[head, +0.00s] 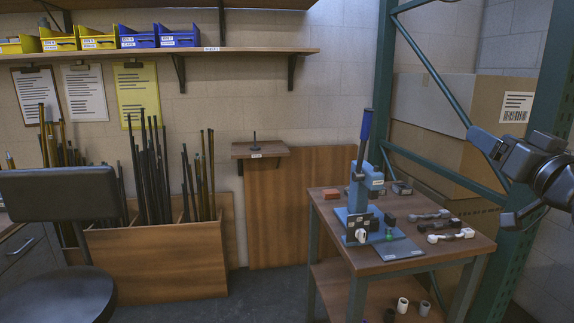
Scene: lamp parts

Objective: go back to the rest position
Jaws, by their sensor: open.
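My gripper (488,177) is at the right edge of the head view, raised in front of the green rack post and the cardboard box. Its two dark fingers are spread apart with nothing seen between them. It is up and to the right of the small wooden table (333,238), clear of everything on it. On the table stands a blue press (359,200) with a long upright lever (366,125). A white part (361,236) and a small green part (389,234) are at the press's front. Several dark and white jointed lamp parts (450,236) lie on the right side.
A green rack post (383,75) and brace rise behind the table, with a large cardboard box (450,105) behind. A dark chair (60,195) is at left, before a wooden bin (160,265) of rods. White and grey cups (403,305) stand on the table's lower shelf. Floor between is clear.

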